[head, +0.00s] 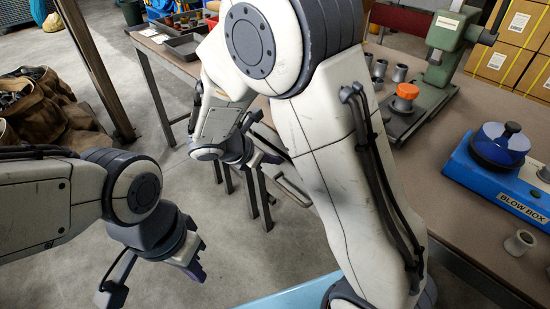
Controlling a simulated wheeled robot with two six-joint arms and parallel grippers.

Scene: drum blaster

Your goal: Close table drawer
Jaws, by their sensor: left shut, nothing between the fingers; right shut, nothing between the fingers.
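The brown-topped work table (455,235) runs from the upper left to the lower right. What looks like the table drawer (293,187), with a pale handle bar along its front, shows under the table edge. My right arm hides most of it, and I cannot tell how far out it is. My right gripper (266,156) is shut and empty, just up and left of the drawer front; I cannot tell whether they touch. My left gripper (194,269) is shut and empty over the floor at lower left, well apart from the table.
A blue box labelled BLOW BOX (510,190), a green press (443,62) and several grey metal cups stand on the table. A grey tray (187,45) lies at its far end. A brown bag (50,115) sits at left. The floor between is clear.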

